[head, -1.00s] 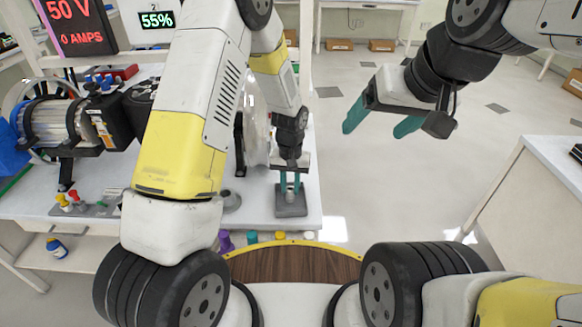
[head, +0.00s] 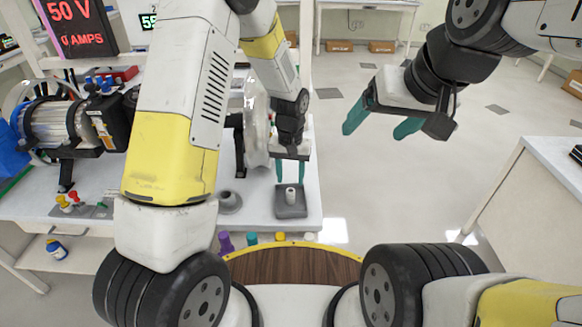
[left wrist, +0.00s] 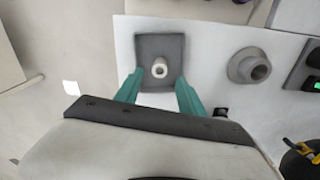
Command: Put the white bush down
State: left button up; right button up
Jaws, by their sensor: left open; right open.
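The white bush (head: 289,194) stands upright in the small square grey tray (head: 301,211) near the bench's right end. In the left wrist view the bush (left wrist: 161,67) shows end-on, with its hole visible, inside the grey tray (left wrist: 150,45). My left gripper (head: 290,180) is open and empty, with its teal fingers just above the bush, one to each side and apart from it. It also shows in the left wrist view (left wrist: 160,77). My right gripper (head: 377,126) is open and empty in the air over the floor at the right.
A grey flanged part (head: 229,202) stands left of the tray. A large clear disc (head: 257,130) on a stand rises behind. A white side table (head: 556,165) is at the right, with open floor between.

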pick_arm(q)
notch_tip(320, 180, up, 7)
notch_tip(320, 180, up, 16)
jog(key=t+h, duration=0.2)
jog(key=t, duration=0.1)
send_over(291, 191)
jog(key=s+a, duration=0.7)
jog(key=a, duration=0.1)
jog(key=s+a+r+n+t, duration=0.1)
jog(key=s+a+r+t, duration=0.2)
jog(key=s, duration=1)
notch_tip(291, 191, up, 4)
jog(key=shift+a+f, duration=0.1)
jog(key=shift+a, duration=1.1)
jog(key=shift+c, duration=0.4)
